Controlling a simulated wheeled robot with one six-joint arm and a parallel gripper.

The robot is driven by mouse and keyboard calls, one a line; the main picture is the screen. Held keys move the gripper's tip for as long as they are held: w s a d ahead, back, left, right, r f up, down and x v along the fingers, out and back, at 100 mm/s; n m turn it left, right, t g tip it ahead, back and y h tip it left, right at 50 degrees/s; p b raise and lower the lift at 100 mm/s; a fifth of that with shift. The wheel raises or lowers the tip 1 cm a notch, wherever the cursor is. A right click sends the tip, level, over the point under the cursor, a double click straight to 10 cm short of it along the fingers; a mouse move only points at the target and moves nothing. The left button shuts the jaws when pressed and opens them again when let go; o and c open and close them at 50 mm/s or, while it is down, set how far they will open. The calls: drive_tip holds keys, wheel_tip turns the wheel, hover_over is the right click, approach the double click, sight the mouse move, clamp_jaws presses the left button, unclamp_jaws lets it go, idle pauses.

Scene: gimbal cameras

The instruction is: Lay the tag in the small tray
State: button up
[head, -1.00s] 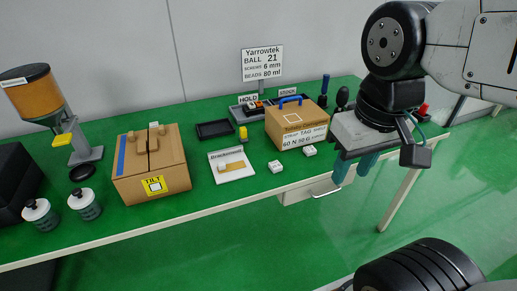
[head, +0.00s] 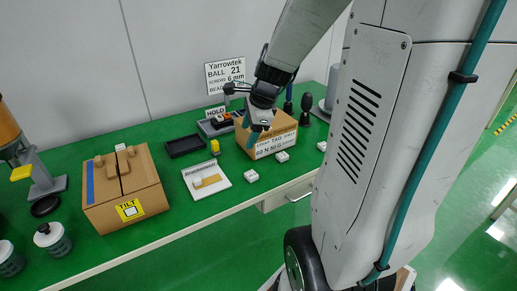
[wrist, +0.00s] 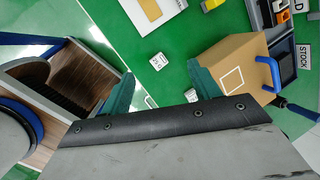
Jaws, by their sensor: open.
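A tan tag (head: 208,181) lies on a white printed card on the green table, left of my gripper; it also shows at the top of the wrist view (wrist: 150,9). A small black tray (head: 185,146), shallow and apparently empty, lies behind the card. My gripper (head: 251,140) has teal fingers, spread apart with nothing between them. In the head view it overlaps the left side of a cardboard box; in the wrist view (wrist: 161,76) the box is right of the fingers. Contact with the box cannot be told.
The cardboard box (head: 276,143) has a blue handle (wrist: 268,73). A yellow item (head: 215,147) stands near the card. A larger TILT box (head: 125,190) stands left.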

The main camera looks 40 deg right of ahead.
drive_tip(key=d+f+m+h, duration=0.1)
drive_tip(key=d+f+m, duration=0.5)
drive_tip(key=d+m, duration=0.3)
drive_tip(key=m+h, duration=0.1)
drive_tip(key=m, duration=0.4)
approach(282, 155)
drive_tip(key=x, duration=0.7)
drive_tip(key=shift+d+f, duration=0.15)
drive_tip(key=shift+f, duration=0.05)
drive_tip(key=shift+w+d+f, duration=0.1)
drive_tip(key=shift+w+f, duration=0.15)
drive_tip(key=shift+f, duration=0.3)
drive_tip(key=c, duration=1.1)
drive_tip(key=shift+r, duration=0.1)
drive_tip(key=shift+c, duration=0.2)
